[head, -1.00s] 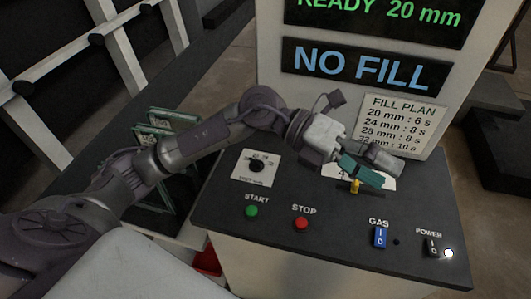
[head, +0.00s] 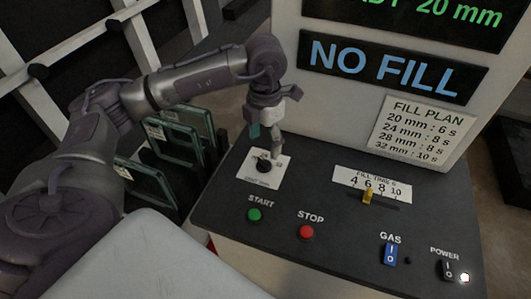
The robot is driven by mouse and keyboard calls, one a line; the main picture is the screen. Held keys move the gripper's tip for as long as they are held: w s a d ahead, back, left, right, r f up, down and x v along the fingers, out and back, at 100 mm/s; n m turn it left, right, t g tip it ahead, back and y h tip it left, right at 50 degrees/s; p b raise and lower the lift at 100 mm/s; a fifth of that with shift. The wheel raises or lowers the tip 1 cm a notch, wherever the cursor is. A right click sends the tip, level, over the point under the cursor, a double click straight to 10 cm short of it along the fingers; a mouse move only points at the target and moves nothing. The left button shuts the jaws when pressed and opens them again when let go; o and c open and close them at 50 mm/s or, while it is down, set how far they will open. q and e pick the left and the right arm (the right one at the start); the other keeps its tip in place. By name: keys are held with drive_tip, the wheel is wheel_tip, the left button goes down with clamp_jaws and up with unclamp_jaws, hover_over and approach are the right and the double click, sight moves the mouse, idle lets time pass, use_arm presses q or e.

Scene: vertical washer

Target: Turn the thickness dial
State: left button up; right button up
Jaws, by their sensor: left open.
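The thickness dial (head: 262,165) is a small black knob on a white square label at the left of the dark control panel. The label's upper part is partly covered by my gripper. My left gripper (head: 266,143) is open and points down just above and behind the dial. Its teal-padded finger is at the left, and its grey finger at the right reaches down close to the knob. I cannot tell whether it touches the knob. The green display (head: 425,10) at the top shows "20 mm". My right gripper is not in view.
The panel holds a green START button (head: 254,215), a red STOP button (head: 306,231), a yellow fill-time slider (head: 368,196), a blue GAS switch (head: 390,254) and a POWER switch (head: 447,269). A NO FILL sign (head: 385,68) stands behind. Glass units (head: 178,140) stand at left.

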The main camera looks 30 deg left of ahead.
sight(266, 160)
use_arm(q)
wheel_tip(266, 160, down, 6)
drive_tip(key=shift+f+p, duration=0.15)
drive_tip(key=shift+p, duration=0.35)
drive_tip(key=shift+c, duration=0.2)
drive_tip(key=c, duration=1.1)
drive_tip(key=m+b, duration=0.3)
drive_tip(key=b, duration=0.1)
drive_tip(key=shift+d+f, duration=0.1)
drive_tip(key=shift+f, duration=0.1)
drive_tip(key=m+b, duration=0.3)
drive_tip(key=shift+r+m, duration=0.1)
drive_tip(key=shift+m, duration=0.2)
drive_tip(key=shift+s+r+m+b, duration=0.1)
drive_tip(key=shift+m+b, duration=0.4)
drive_tip(key=shift+m, duration=0.2)
